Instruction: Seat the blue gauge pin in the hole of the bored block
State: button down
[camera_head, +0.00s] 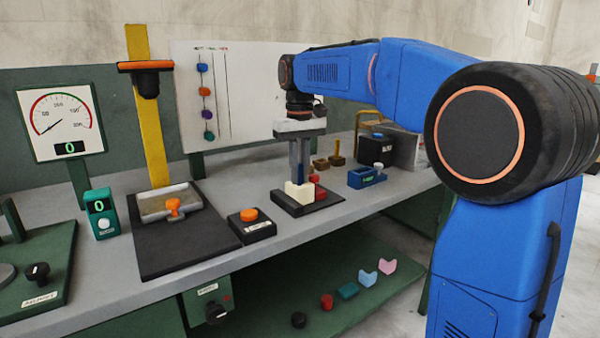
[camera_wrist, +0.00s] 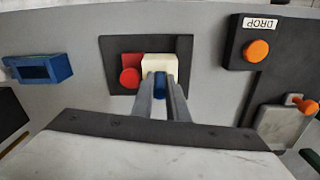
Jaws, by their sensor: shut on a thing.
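My gripper (camera_head: 300,178) points straight down and is shut on the blue gauge pin (camera_wrist: 160,84). The pin shows as a short blue piece between the two grey fingers in the wrist view. A cream block (camera_head: 299,193) with a notched top is right at the fingertips, and it also shows beyond the pin in the wrist view (camera_wrist: 158,64). I cannot tell whether the pin touches it. Two small brown blocks (camera_head: 321,164) stand behind, one with a yellow upright piece (camera_head: 337,148). No hole is clearly visible, so I cannot tell which block is the bored one.
A red block with a round red knob (camera_wrist: 130,76) sits beside the cream block on a dark base plate (camera_wrist: 184,48). A blue slotted box (camera_head: 367,179) stands to its right. An orange-button box (camera_head: 250,225) and the dark press base (camera_head: 185,245) are left.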

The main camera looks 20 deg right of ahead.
jog(key=shift+f, duration=0.2)
jog(key=shift+s+f, duration=0.1)
jog(key=shift+f, duration=0.4)
jog(key=c, duration=2)
grip_release()
notch_tip(320, 180, up, 14)
jog(key=shift+f, duration=0.25)
jog(key=s+d+f+m+t, duration=0.1)
jog(key=s+d+f, duration=0.1)
jog(key=s+f, duration=0.55)
jog(key=s+d+f+t, duration=0.25)
jog(key=s+f, duration=0.25)
jog(key=s, duration=0.6)
jog(key=shift+m+t, duration=0.4)
jog(key=shift+t, duration=0.25)
jog(key=s+f, duration=0.5)
jog(key=f, duration=0.1)
jog(key=s+d+f, duration=0.1)
jog(key=s+f, duration=0.4)
jog(key=f, duration=0.1)
jog(key=s+d+f, duration=0.1)
jog(key=s+f, duration=0.3)
jog(key=f, duration=0.3)
jog(key=shift+s+d, duration=0.25)
jog(key=shift+s, duration=0.15)
